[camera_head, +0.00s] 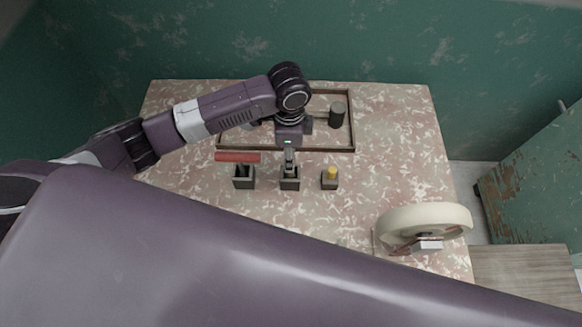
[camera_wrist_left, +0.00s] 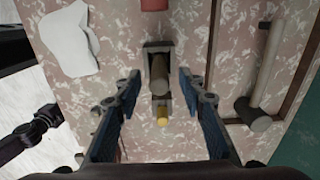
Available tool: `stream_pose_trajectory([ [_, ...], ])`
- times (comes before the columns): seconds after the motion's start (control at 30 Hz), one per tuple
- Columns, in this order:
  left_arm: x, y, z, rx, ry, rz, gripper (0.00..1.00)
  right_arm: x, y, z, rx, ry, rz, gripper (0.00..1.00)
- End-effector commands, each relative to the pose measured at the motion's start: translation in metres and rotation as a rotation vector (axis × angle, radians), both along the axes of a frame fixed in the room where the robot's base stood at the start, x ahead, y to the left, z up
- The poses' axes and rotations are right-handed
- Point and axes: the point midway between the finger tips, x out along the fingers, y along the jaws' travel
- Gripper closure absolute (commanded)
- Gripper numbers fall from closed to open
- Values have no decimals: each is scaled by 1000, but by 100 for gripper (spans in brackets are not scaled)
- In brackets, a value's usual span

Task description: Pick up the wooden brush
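My left gripper (camera_head: 289,170) points down over the middle of three small dark holders (camera_head: 290,184). In the left wrist view its two blue-padded fingers (camera_wrist_left: 158,95) are spread apart. Between them an upright brown-grey, wood-like piece (camera_wrist_left: 160,72) stands in that holder. This looks like the wooden brush, but its bristles are not visible. I see gaps on both sides of it. My right gripper is hidden in the head view. A dark jointed part of mine at the left of the wrist view may be it, with no clear fingers.
A red roller (camera_head: 238,157) sits on the left holder and a yellow-topped tool (camera_head: 331,173) in the right one. Behind is a framed tray (camera_head: 352,140) with a dark-headed mallet (camera_head: 337,115). A cream wheel (camera_head: 425,218) stands front right. A white irregular piece (camera_wrist_left: 70,40) lies near the front.

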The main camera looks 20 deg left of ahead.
Motion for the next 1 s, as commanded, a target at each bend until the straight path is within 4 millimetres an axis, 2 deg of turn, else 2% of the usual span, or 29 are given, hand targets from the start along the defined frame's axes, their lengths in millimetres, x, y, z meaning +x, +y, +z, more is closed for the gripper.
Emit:
stream_pose_trajectory([
  [0.27,0,-2,-33,1,4,1,63,-6,-4,15,-5,8,0,60],
  [0.4,0,-1,-52,2,2,-1,63,-6,-4,16,-5,9,0,60],
  [0.7,1,-2,-58,0,-1,-2,63,-5,-4,16,-5,7,0,60],
  [1.0,1,-2,-58,0,-1,-2,96,-2,-4,16,-4,4,0,60],
])
